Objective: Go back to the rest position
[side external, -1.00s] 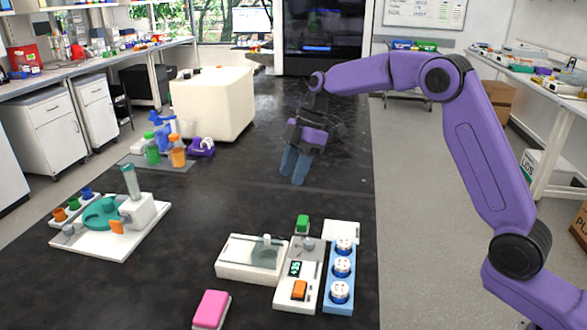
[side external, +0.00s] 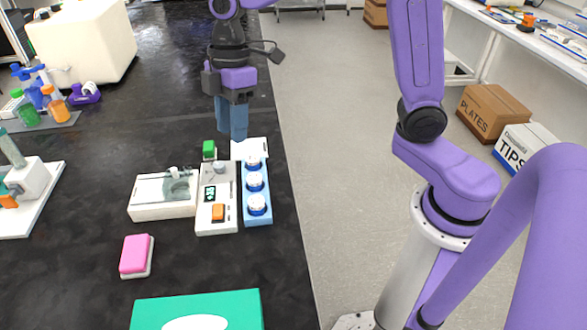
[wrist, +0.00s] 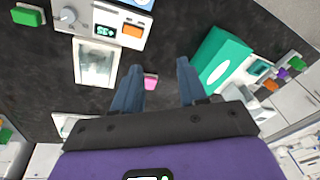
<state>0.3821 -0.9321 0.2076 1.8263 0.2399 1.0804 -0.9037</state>
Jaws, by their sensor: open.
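My gripper (side external: 232,136) hangs in the air with its blue fingers pointing down, by the far end of the white device with a digital display (side external: 209,194). In the wrist view my gripper (wrist: 160,68) shows its two fingers spread apart with nothing between them. The pink block (wrist: 150,82) appears beyond the gap, on the black bench. No object is held. In the side external view the fingers overlap, so their gap is hidden there.
A blue rack with white round parts (side external: 257,205) stands right of the device, a white tray unit (side external: 150,204) left. The pink block (side external: 136,257) and a green box (side external: 180,312) lie nearer. Bottles (side external: 55,103) stand farther left. Bare bench lies beyond the gripper.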

